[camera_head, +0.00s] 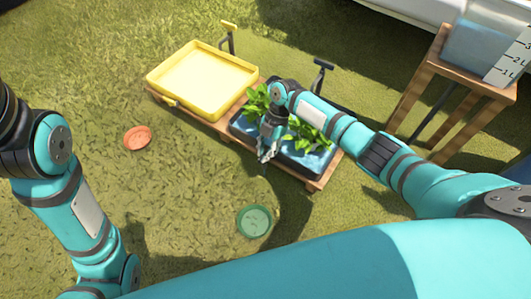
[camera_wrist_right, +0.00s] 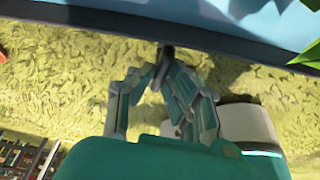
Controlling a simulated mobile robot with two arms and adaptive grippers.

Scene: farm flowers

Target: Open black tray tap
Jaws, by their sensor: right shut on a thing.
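The black tray (camera_head: 301,169) sits on the right part of a low wooden stand and holds blue water and green plants. Its dark front wall also crosses the top of the right wrist view (camera_wrist_right: 100,18). My right gripper (camera_head: 265,156) reaches down over the tray to its near side. In the right wrist view its fingers (camera_wrist_right: 160,72) are closed together on the dark tap (camera_wrist_right: 167,48) that sticks out below the tray wall. The fingers hide much of the tap, so its turn angle cannot be told. My left arm shows at the left, but its gripper is out of view.
A yellow tray (camera_head: 205,80) stands beside the black one on the wooden stand (camera_head: 215,127). An orange dish (camera_head: 137,137) and a green dish (camera_head: 254,221) lie on the grass. A clear water tank (camera_head: 482,45) stands on a wooden stool at right.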

